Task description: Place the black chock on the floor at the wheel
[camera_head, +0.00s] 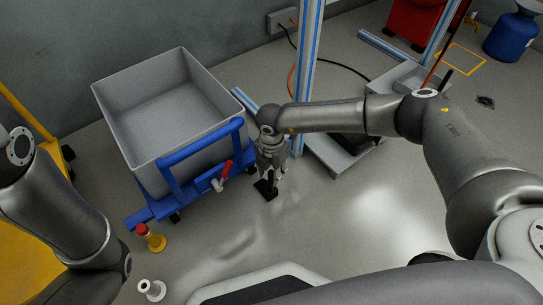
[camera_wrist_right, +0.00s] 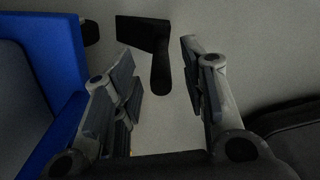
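The black chock (camera_head: 265,190), a dark wedge with a rounded handle, appears to lie on the grey floor beside the blue cart frame. In the right wrist view, the chock (camera_wrist_right: 147,32) is just beyond the fingertips, its handle pointing back between them. My right gripper (camera_head: 270,176) points down over it. In its wrist view, the right gripper (camera_wrist_right: 160,75) is open, with gaps visible on both sides of the handle. A black wheel (camera_wrist_right: 90,32) shows left of the chock, partly hidden by the blue frame. My left gripper is out of view.
A red-topped yellow object (camera_head: 150,238) and a white cylinder (camera_head: 152,289) stand in front. A blue-striped post (camera_head: 305,70) rises behind. Floor right of the chock is clear.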

